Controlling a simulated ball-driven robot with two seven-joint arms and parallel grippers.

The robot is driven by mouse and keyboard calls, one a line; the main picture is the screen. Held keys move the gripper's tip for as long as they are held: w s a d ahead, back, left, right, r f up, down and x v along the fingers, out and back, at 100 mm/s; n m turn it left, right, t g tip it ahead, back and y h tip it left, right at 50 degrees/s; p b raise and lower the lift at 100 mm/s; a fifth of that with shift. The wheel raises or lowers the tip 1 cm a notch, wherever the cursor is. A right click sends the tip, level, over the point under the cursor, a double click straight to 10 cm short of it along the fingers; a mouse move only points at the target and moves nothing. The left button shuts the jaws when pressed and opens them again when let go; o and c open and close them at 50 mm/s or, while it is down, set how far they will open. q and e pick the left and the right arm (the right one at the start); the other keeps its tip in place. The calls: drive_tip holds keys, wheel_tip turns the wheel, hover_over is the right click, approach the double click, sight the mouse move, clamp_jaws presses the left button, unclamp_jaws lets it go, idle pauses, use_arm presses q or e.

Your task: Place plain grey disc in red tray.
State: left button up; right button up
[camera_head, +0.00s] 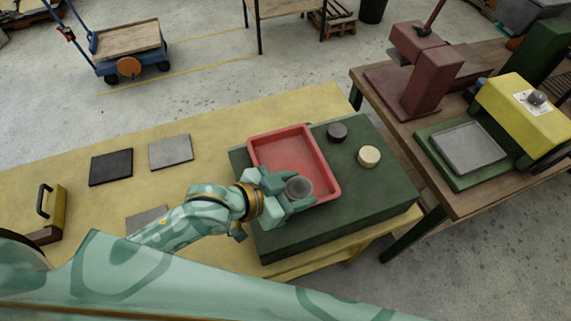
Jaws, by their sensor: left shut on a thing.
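The plain grey disc (299,188) is between the fingers of my left gripper (290,190), which is shut on it. My left gripper reaches in from the left and holds the disc over the near part of the red tray (334,182). The tray is a shallow rectangle lying on a dark green block, and its far part looks empty. The gripper hides the tray's near left corner. I cannot tell whether the disc touches the tray floor. My right gripper is not in view.
A dark round piece (337,131) and a cream round piece (369,156) sit on the green block (350,216) right of the tray. Dark (111,167) and grey (171,152) square plates lie on the yellow table (215,122). A yellow press (525,110) stands at right.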

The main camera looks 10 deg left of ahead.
sight(289, 167)
use_arm(q)
drive_tip(key=shift+s+a+r, duration=0.2)
drive_tip(key=shift+s, duration=0.05)
drive_tip(key=w+a+f+b, duration=0.1)
drive_tip(key=w+f, duration=0.1)
drive_tip(key=w, duration=0.2)
drive_tip(key=w+a+f+b, duration=0.1)
drive_tip(key=w+f, duration=0.2)
drive_tip(key=w+a+f+b, duration=0.1)
drive_tip(key=w+f+b, duration=0.1)
drive_tip(key=w+f, duration=0.1)
drive_tip(key=shift+w+a+f, duration=0.1)
drive_tip(key=shift+w+a, duration=0.1)
drive_tip(key=shift+w, duration=0.2)
drive_tip(key=shift+w+a+f, duration=0.1)
drive_tip(key=shift+w+a, duration=0.05)
drive_tip(key=shift+w, duration=0.25)
drive_tip(key=shift+w+a+f+b, duration=0.1)
drive_tip(key=shift+w+f+b, duration=0.25)
drive_tip(key=shift+w+f, duration=0.15)
drive_tip(key=f, duration=0.1)
drive_tip(key=f+b, duration=0.1)
drive_tip(key=f, duration=0.1)
drive_tip(key=shift+w+a, duration=0.1)
drive_tip(key=shift+w, duration=0.1)
drive_tip(key=shift+f, duration=0.3)
